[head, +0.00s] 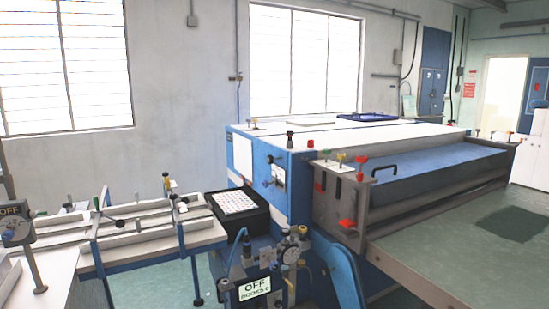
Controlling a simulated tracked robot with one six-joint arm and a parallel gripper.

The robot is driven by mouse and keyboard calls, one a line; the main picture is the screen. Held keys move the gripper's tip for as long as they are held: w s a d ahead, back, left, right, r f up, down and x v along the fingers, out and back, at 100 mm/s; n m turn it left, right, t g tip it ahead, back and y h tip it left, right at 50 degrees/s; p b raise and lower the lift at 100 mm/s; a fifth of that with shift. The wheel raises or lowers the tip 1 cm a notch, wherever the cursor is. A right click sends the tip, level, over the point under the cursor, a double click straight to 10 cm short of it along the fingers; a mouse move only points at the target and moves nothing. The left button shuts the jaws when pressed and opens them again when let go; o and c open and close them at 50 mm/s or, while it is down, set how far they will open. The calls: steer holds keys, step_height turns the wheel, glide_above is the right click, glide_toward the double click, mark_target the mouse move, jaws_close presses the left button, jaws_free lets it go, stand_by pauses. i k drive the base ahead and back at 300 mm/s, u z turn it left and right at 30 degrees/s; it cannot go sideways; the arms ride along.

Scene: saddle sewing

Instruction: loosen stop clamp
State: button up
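A narrow feed table (150,246) with pale rails stands at the left. Small clamp-like fittings sit along its rails: one with a yellow top (166,182) at the back, one with a white knob (182,207) near the right end, and a blue one (102,198) toward the left. I cannot tell which of these is the stop clamp, or whether any is tight or loose. My gripper is not in this view.
A large blue and white machine (262,180) fills the middle, with a red-knobbed side plate (340,205) and green bed (470,275) at right.

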mark_target(270, 160)
steer(key=u, duration=0.1)
steer(key=i, duration=1.15)
steer(key=u, duration=0.15)
